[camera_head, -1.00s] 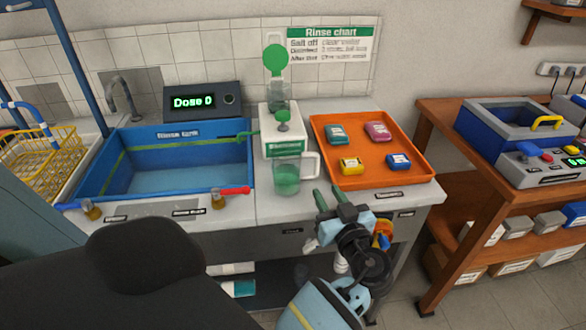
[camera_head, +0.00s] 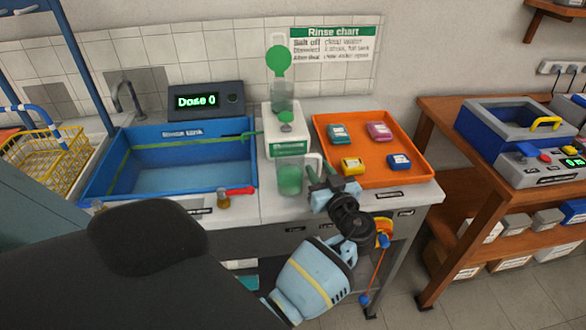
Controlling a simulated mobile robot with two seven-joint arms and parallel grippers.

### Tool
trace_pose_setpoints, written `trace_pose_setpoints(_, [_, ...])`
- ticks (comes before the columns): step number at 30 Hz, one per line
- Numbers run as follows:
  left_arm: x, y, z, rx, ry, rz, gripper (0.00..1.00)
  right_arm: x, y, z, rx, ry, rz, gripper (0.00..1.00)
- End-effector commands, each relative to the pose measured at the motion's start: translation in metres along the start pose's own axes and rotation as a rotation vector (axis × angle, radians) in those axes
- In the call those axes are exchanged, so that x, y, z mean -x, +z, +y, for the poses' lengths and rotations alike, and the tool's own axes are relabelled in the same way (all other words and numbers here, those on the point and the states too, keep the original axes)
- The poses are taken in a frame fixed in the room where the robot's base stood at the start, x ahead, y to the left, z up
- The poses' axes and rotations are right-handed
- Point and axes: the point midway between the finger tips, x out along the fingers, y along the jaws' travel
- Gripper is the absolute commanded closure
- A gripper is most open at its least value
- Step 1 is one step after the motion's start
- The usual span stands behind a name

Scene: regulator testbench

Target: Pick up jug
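The jug (camera_head: 289,179) is a clear vessel with green liquid and a pale handle on its right side. It stands upright on the counter in front of the white and green dispenser (camera_head: 284,130). My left gripper (camera_head: 321,173) is at the jug's handle, just right of the jug's body. Its two green-tipped fingers are apart and point away from me. The fingers partly cover the handle, and I cannot tell whether the handle is between them. My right gripper is not in view.
A blue rinse tank (camera_head: 170,185) lies left of the jug. An orange tray (camera_head: 420,170) with several small coloured packs is close on the right. A tap with a red lever (camera_head: 238,191) is at the front left. A rinse chart (camera_head: 333,52) hangs behind.

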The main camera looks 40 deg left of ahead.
Motion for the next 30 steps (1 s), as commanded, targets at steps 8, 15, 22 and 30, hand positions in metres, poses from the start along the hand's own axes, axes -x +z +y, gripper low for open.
trace_pose_setpoints(8, [-0.011,0.0029,-0.0006,-0.002,0.0,-0.003,0.68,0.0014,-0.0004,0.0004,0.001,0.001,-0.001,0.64])
trace_pose_setpoints(15, [-0.0107,0.0029,-0.0006,-0.002,0.0,-0.003,0.87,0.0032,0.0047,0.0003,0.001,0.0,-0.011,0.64])
trace_pose_setpoints(22, [-0.0105,0.0028,-0.0006,-0.002,0.0,-0.003,1.0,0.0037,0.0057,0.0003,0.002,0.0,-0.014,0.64])
trace_pose_setpoints(30, [-0.0106,0.0017,-0.0004,-0.001,0.0,-0.001,1.0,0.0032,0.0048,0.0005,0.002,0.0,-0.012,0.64])
